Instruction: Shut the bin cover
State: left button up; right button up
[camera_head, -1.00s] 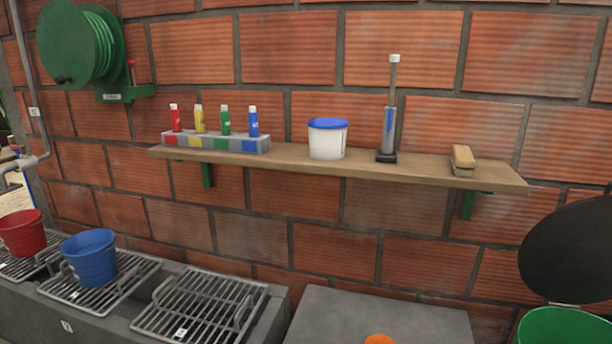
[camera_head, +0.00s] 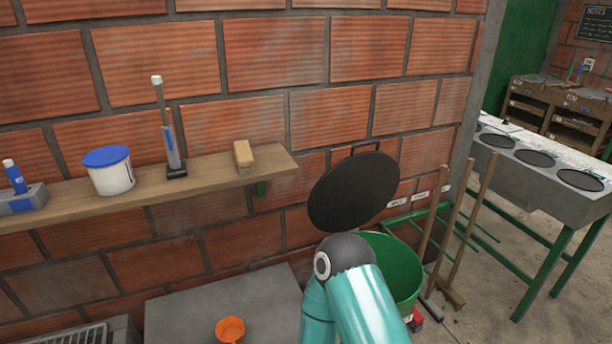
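The bin (camera_head: 402,268) is a green round tub standing on the floor at the lower right of the head view. Its cover (camera_head: 352,192) is a black round disc with a handle at its top edge. The cover stands raised and tilted up against the brick wall, so the bin is open. A teal arm link of mine rises in front of the bin and hides its left part. Neither of my grippers shows in the view.
A grey slab (camera_head: 225,300) with an orange cup (camera_head: 230,329) lies left of the bin. A wooden shelf (camera_head: 215,171) holds a white bucket (camera_head: 112,175), a pump-like tool (camera_head: 170,140) and a brush (camera_head: 244,155). Long-handled tools (camera_head: 468,235) lean right of the bin. A grey table (camera_head: 540,175) stands farther right.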

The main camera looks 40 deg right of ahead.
aim_at(358, 187)
jog(key=u, duration=1.7)
jog(key=i, duration=0.1)
jog(key=z, duration=3.15)
jog(key=k, duration=0.9)
jog(key=z, duration=0.15)
jog(key=i, duration=0.9)
jog(key=u, duration=0.05)
